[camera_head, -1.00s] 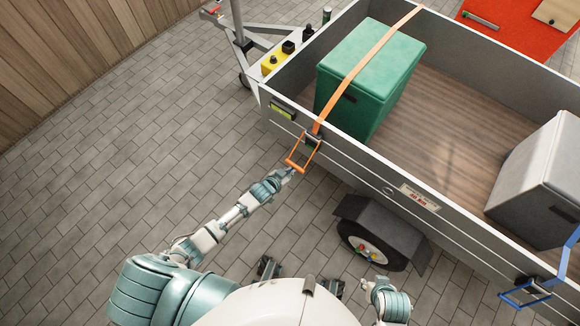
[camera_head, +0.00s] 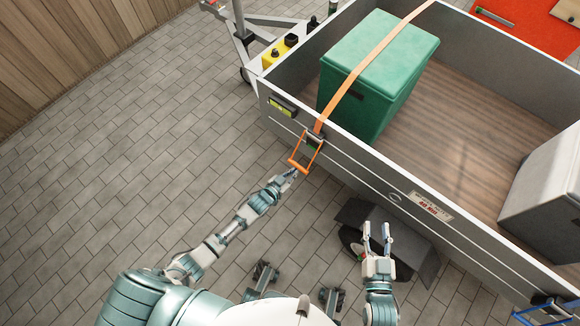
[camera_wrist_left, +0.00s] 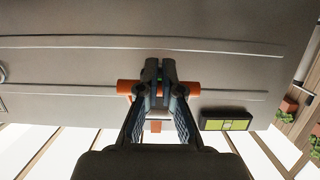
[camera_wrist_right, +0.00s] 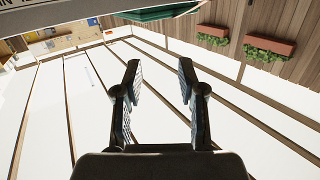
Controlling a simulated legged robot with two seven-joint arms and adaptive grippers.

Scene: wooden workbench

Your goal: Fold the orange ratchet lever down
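The orange ratchet lever (camera_head: 301,163) is a rectangular loop on the trailer's outer side wall, at the lower end of the orange strap (camera_head: 365,65). It slants out and down from the dark ratchet body (camera_head: 315,137). My left gripper (camera_head: 294,172) is at the lever's outer end. In the left wrist view its fingertips (camera_wrist_left: 160,68) are almost together, in front of the orange crossbar (camera_wrist_left: 128,87); I cannot tell whether they grip it. My right gripper (camera_head: 376,228) is open and empty near the wheel arch; its fingers (camera_wrist_right: 159,65) also show apart in the right wrist view.
The trailer's side wall (camera_head: 370,175) runs diagonally, with a green box (camera_head: 375,65) and a grey box (camera_head: 545,190) inside. The fender (camera_head: 415,250) juts out beside my right gripper. A blue ratchet (camera_head: 545,308) hangs at lower right. Paved floor at left is clear.

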